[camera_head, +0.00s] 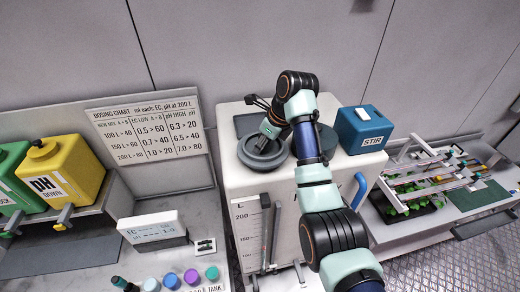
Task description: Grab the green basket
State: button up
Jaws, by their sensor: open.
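No green basket can be made out in this view. My arm rises from the bottom right over the white tank and bends at its top. My arm hides part of the tank top.
The white tank (240,185) has a grey round lid (262,157) and a blue STIR box (365,130) on top. A yellow pH jug (68,170) and a green jug (12,190) stand on the left shelf. Several coloured caps are at the bottom. A green mat (478,195) lies right.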

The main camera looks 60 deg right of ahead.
grip_shut()
dwell(0.3)
